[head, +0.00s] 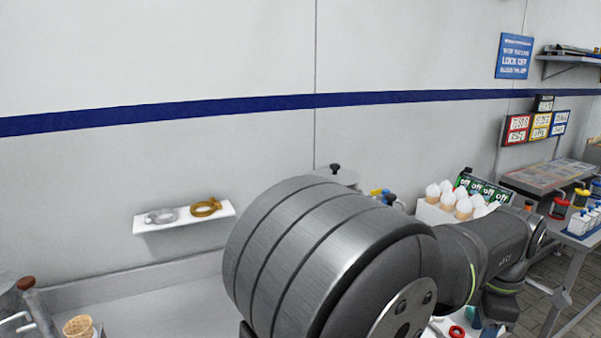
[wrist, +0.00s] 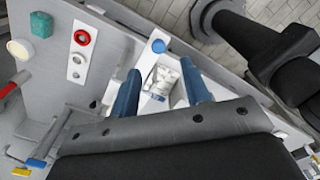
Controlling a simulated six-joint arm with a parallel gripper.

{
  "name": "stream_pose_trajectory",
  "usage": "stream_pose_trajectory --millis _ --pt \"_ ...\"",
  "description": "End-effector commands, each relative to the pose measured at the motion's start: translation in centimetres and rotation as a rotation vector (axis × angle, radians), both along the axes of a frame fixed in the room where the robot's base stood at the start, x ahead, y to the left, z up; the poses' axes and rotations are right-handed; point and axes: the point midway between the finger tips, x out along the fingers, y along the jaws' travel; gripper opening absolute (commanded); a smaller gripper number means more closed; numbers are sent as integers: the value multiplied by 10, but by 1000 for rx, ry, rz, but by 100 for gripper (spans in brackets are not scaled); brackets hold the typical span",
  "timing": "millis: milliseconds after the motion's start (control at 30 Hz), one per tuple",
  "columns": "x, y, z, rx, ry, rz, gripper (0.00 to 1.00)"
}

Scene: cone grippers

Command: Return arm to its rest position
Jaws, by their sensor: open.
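My arm (head: 335,265) fills the lower middle and right of the head view and hides much of the bench. My gripper does not show clearly there. In the wrist view my gripper (wrist: 160,69) has two blue fingers spread apart, with a clear gap between them. I see nothing held. A whitish, partly clear object (wrist: 163,82) shows between the fingers, beyond them; I cannot tell what it is or how far away it is.
A white wall shelf (head: 185,222) holds a grey ring and a golden ring. A white holder (head: 432,213) with several filled cones stands behind my arm. One cone (head: 78,326) is at lower left. A red ring (wrist: 82,38) shows on a panel.

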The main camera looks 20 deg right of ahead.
Motion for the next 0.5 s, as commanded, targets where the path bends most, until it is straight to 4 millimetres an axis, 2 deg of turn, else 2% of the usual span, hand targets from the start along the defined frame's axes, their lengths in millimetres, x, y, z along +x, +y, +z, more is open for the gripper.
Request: stream_pose_trajectory --millis 33,400,500 --pt "0 1 -11 4 1 0 43" --pt "1 1 -85 4 -1 1 43" --pt "26 0 -81 -1 -1 7 43"
